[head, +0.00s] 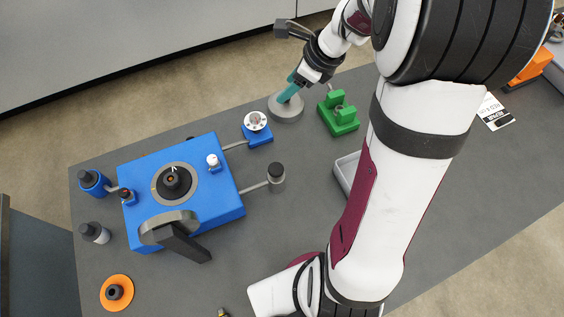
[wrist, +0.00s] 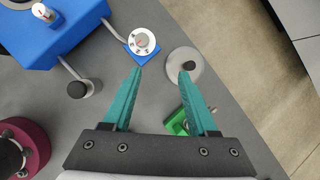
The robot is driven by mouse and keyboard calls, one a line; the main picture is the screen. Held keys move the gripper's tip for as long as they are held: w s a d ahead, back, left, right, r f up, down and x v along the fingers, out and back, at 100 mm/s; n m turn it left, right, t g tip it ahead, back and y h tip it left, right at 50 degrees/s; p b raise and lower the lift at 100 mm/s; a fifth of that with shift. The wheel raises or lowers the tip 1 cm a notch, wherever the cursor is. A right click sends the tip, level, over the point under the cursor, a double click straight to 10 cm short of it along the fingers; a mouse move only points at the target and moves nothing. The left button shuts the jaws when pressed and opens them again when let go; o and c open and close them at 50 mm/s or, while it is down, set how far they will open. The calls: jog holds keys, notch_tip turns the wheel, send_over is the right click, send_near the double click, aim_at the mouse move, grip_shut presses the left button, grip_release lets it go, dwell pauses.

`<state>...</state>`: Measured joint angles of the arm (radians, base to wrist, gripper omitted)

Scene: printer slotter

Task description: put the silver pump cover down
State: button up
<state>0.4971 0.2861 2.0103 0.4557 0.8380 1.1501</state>
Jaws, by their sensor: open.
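The silver pump cover (head: 285,108) is a round grey disc lying flat on the dark table, near its back edge. It also shows in the wrist view (wrist: 183,84), with a dark knob at its middle. My gripper (head: 289,96) has teal fingers and is open and empty above the cover in the head view. In the wrist view my gripper (wrist: 161,71) has its right fingertip over the cover near the knob and its left fingertip off to the left. I cannot tell whether a finger touches the cover. The fingers hide part of it in the head view.
The blue machine (head: 210,208) with a round black centre stands at left. A small blue dial unit (head: 257,128) is left of the cover, a green fixture (head: 343,119) right of it. A grey tray (head: 346,172) is partly behind my arm. An orange disc (head: 117,279) lies front left.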

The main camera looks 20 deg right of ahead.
jog(key=s+a+r+n+g, duration=0.2)
jog(key=s+a+n, duration=0.4)
jog(key=s, duration=0.1)
jog(key=s+a+r+n+g, duration=0.1)
jog(key=s+a+r+n, duration=0.2)
jog(key=s+a+n, duration=0.4)
jog(key=s+a+n+g+h, duration=0.1)
jog(key=s+n, duration=0.7)
jog(key=s, duration=0.4)
jog(key=shift+f+n+g, duration=0.3)
jog(key=shift+f+g, duration=0.1)
jog(key=shift+f, duration=0.05)
